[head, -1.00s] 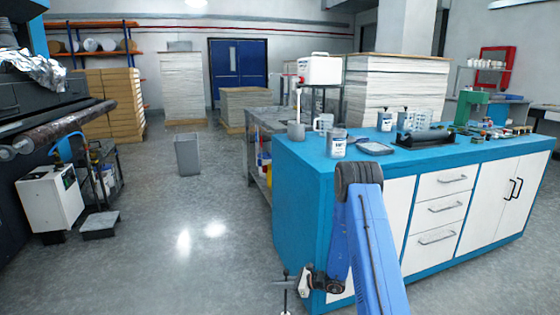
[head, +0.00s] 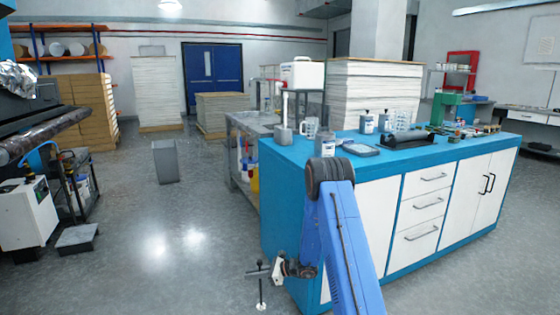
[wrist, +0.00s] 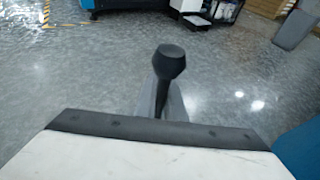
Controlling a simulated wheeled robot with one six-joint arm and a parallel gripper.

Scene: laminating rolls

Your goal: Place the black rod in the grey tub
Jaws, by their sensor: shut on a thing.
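The black rod (wrist: 171,62) stands up in the wrist view, with a wide dark knob at its near end and a thinner shaft below. My gripper (wrist: 165,100) is shut on it; its jaws are partly hidden behind the rod. In the head view my gripper (head: 264,272) hangs low over the floor, left of the blue counter, with the thin rod (head: 261,291) roughly upright in it. The grey tub (head: 166,162) stands on the floor, farther off and to the left, apart from my gripper. It also shows at the top right of the wrist view (wrist: 294,30).
A blue counter (head: 285,215) with white drawers stands close on the right, with bottles and a black roller on top. A machine with a white box (head: 25,213) and a small cart (head: 80,190) stand left. The floor (head: 170,265) between is clear.

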